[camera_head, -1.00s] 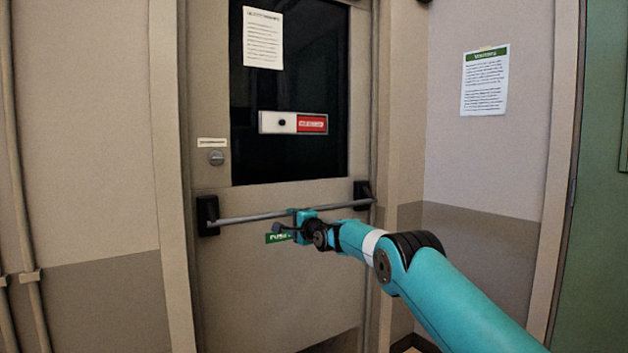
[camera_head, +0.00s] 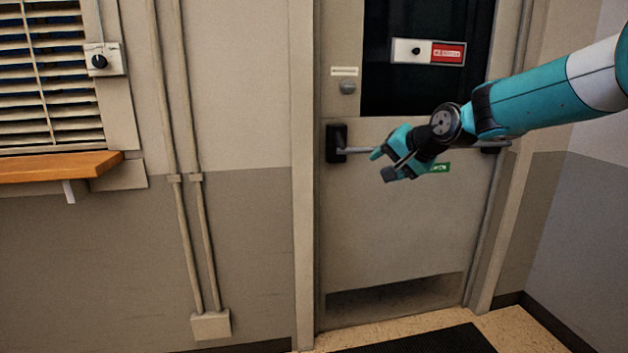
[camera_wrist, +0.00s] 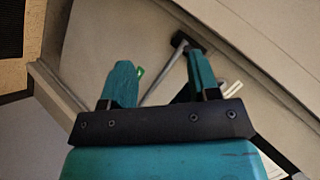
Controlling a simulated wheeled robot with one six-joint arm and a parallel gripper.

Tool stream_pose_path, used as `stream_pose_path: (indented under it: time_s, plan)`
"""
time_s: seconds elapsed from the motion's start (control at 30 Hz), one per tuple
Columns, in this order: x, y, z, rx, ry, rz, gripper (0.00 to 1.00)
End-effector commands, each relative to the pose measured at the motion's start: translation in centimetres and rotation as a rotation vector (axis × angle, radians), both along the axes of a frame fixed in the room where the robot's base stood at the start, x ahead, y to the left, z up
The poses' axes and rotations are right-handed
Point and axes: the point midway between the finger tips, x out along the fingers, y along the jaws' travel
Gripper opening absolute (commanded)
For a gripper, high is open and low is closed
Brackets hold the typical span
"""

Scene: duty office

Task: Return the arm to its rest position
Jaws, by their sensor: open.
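My teal arm (camera_head: 545,98) reaches in from the right of the head view, in front of a grey door. My gripper (camera_head: 378,166) points left and overlaps the door's push bar (camera_head: 356,151) in the picture. In the wrist view my gripper (camera_wrist: 162,80) shows two teal fingers spread apart with nothing held between them. The push bar (camera_wrist: 165,72) shows beyond the gap between the fingers, and I cannot tell how far off it is.
The door (camera_head: 400,240) looks closed, with a red-and-white sign (camera_head: 428,52) on its dark window. A wooden ledge (camera_head: 60,167) under a blind juts out at left. Wall conduits (camera_head: 190,240) run down to a box. A dark mat (camera_head: 425,341) lies on the floor.

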Motion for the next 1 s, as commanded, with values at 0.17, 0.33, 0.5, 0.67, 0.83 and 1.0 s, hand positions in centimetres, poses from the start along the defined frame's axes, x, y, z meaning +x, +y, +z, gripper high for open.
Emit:
stream_pose_path:
  time_s: [0.17,0.33,0.5,0.67,0.83,1.0]
  plan:
    - [-14.4,3.2,-0.5,-0.234,0.11,0.317,0.55]
    - [-26.7,3.6,-2.4,-0.393,0.186,0.605,0.55]
    - [-35.7,2.9,-4.3,-0.486,0.23,0.831,0.55]
    - [-42.8,1.7,-6.2,-0.546,0.261,1.015,0.55]
    - [-43.4,1.5,-1.6,-0.553,0.267,1.038,0.55]
    - [-43.3,1.5,2.6,-0.552,0.267,1.035,0.55]
